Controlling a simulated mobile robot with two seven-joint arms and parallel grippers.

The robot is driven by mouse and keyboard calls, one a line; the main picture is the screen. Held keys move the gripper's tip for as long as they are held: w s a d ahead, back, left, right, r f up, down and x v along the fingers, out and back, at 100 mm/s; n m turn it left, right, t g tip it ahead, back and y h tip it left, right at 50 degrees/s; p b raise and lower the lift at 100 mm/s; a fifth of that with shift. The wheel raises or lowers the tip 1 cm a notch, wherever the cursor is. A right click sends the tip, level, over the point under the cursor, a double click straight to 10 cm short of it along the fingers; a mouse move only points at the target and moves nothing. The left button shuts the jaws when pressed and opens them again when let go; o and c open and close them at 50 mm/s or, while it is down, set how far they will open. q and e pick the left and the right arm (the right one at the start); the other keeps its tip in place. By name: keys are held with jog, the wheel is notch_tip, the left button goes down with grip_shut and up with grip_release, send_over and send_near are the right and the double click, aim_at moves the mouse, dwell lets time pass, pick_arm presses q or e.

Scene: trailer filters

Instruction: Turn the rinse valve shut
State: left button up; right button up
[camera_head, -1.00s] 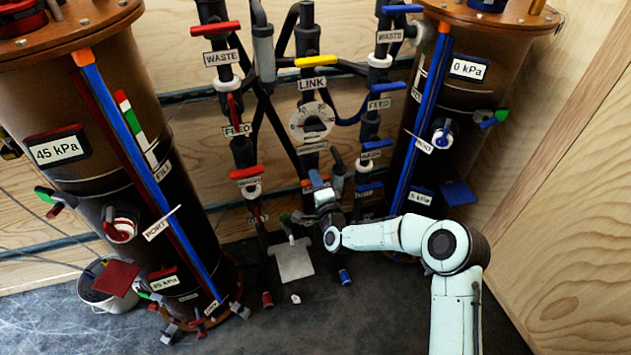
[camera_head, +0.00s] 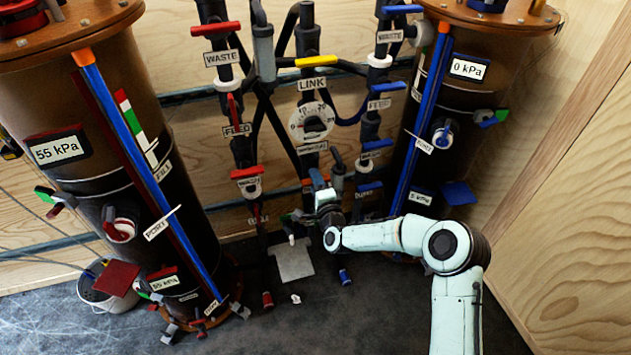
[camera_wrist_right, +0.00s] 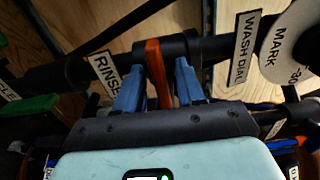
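The rinse valve's orange handle (camera_wrist_right: 155,72) shows in the right wrist view, beside the RINSE label (camera_wrist_right: 106,73). It stands crosswise to the dark pipe (camera_wrist_right: 55,76) behind it. My right gripper (camera_wrist_right: 160,85) has one blue finger on each side of the handle. A narrow dark gap shows between the handle and the right-hand finger, so the gripper looks open around it. In the head view my right gripper (camera_head: 317,180) is low at the centre pipe and hides most of the valve. My left gripper is not in view.
A brown tank (camera_head: 100,100) stands left, its upper gauge reading 55 kPa. Another tank (camera_head: 480,45) at right reads 0 kPa. The yellow LINK handle (camera_head: 316,61) and a white dial (camera_head: 304,122) are above my gripper. A bucket (camera_head: 92,292) stands at lower left.

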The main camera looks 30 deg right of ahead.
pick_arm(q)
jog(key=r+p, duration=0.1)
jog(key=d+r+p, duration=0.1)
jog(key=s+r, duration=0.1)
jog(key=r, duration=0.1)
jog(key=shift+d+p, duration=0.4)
pick_arm(e)
jog(key=v, duration=1.3)
jog(key=shift+s, duration=0.2)
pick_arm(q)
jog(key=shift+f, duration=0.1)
pick_arm(e)
jog(key=shift+a, duration=0.1)
